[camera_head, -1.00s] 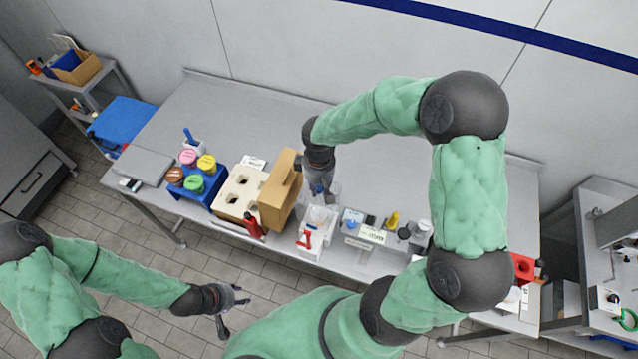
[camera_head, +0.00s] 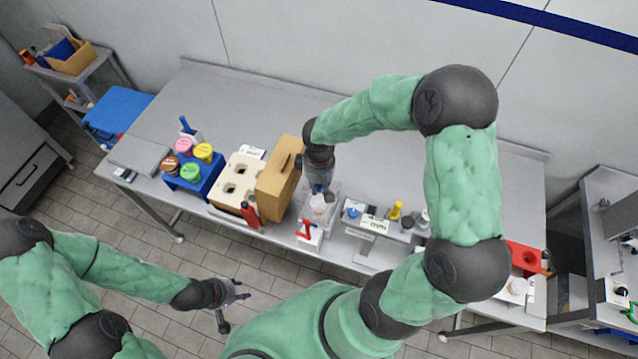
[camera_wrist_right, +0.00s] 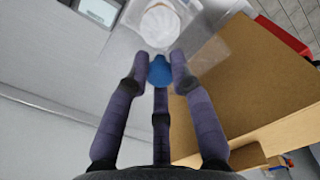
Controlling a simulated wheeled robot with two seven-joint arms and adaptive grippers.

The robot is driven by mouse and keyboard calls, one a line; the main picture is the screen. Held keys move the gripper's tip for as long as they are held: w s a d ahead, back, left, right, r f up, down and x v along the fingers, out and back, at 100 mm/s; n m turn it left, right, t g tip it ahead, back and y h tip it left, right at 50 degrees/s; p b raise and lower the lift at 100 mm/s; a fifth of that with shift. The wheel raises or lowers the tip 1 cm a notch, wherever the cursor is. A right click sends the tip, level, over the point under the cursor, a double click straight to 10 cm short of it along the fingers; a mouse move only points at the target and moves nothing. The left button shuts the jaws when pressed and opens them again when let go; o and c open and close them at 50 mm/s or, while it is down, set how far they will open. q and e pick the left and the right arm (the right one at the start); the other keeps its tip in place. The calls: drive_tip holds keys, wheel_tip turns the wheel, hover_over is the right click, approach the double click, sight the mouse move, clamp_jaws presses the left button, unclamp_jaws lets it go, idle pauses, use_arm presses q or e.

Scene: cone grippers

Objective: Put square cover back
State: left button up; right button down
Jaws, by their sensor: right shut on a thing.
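My right gripper (camera_head: 322,190) is over a clear box (camera_head: 333,212) in the middle of the table, just right of the tan box. In the right wrist view its fingers (camera_wrist_right: 160,66) are shut on a blue knob (camera_wrist_right: 160,72). A clear, faint square cover (camera_wrist_right: 208,54) shows around the knob; its edges are hard to see. A white round item (camera_wrist_right: 160,26) lies beyond the knob, and it also shows in the clear box in the head view (camera_head: 319,205). Whether the cover touches the box is unclear. My left gripper (camera_head: 232,306) is open and empty over the floor, in front of the table.
The tan box (camera_head: 277,190) stands close to the right gripper's left. Left of it are a cream block with holes (camera_head: 238,182) and a blue rack with colored lids (camera_head: 197,182). A red-handled item (camera_head: 308,232) is in front; small bottles stand right. The table's back is clear.

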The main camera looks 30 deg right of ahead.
drive_tip(key=shift+f+b, duration=0.6)
drive_tip(key=c, duration=1)
unclamp_jaws()
drive_tip(key=shift+r, duration=0.15)
wheel_tip(320, 180, up, 12)
